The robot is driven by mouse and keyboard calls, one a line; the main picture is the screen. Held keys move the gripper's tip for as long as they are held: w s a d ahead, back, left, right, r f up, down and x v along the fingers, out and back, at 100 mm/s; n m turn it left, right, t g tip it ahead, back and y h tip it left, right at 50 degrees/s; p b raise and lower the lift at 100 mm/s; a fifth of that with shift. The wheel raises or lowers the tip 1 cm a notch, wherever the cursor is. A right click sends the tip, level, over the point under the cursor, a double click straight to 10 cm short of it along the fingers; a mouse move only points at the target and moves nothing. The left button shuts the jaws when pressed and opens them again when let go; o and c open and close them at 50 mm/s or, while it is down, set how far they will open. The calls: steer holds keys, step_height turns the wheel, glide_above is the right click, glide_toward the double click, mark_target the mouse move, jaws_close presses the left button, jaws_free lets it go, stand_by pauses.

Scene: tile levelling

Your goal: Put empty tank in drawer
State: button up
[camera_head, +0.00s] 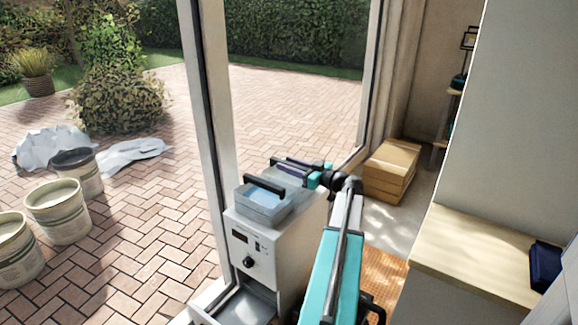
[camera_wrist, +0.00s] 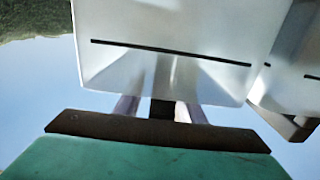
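A clear tank (camera_head: 262,207) with a black handle (camera_head: 264,185) sits in the top of a white machine (camera_head: 252,250). My gripper (camera_head: 292,168) is behind this tank, low over the rear of the machine top, where a second pale, clear-looking box shape (camera_head: 284,177) shows. In the wrist view, my purple-grey fingers (camera_wrist: 158,108) have a dark block between them and run against a pale panel (camera_wrist: 155,70) with a thin black line. Whether they close on a handle is unclear. An open drawer-like tray (camera_head: 246,305) shows at the machine's lower front.
A window frame (camera_head: 210,130) stands close left of the machine. Stacked cardboard-coloured boxes (camera_head: 390,170) lie behind my arm. A wooden counter (camera_head: 470,255) with a dark blue item (camera_head: 545,266) is at right. Paint buckets (camera_head: 58,212) stand outside on brick paving.

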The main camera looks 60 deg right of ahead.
steer(key=shift+r, duration=0.15)
steer(key=s, duration=1.2)
steer(key=shift+b, duration=0.35)
steer(key=shift+o, duration=0.4)
